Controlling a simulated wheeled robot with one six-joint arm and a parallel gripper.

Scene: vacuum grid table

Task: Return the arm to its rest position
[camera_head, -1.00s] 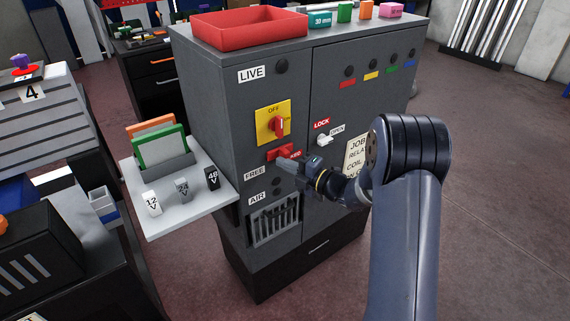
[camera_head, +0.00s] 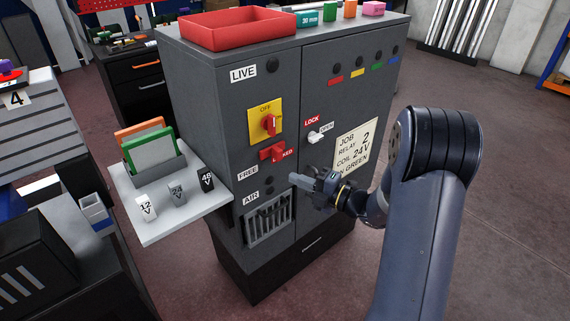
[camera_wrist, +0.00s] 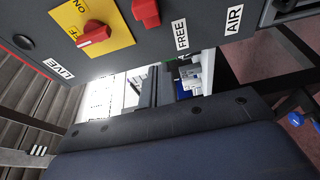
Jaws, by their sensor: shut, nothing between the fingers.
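My arm rises on the right of the head view and bends toward the grey cabinet (camera_head: 222,120). My gripper (camera_head: 294,178) is shut and empty, in front of the cabinet, right of the FREE and AIR labels and below the white latch (camera_head: 316,137). The red rotary switch (camera_head: 269,124) on its yellow plate and the red slider (camera_head: 273,153) are up and left of it. The wrist view shows the same red switch (camera_wrist: 95,35) and the slider (camera_wrist: 146,12) near its top edge. My fingers cannot be made out clearly there.
A white shelf (camera_head: 170,225) with 12V, 24V and 48V blocks juts from the cabinet's left. A job card (camera_head: 356,146) is on the cabinet front behind my wrist. A red tray (camera_head: 243,42) and small coloured blocks stand on top. Floor at the right is clear.

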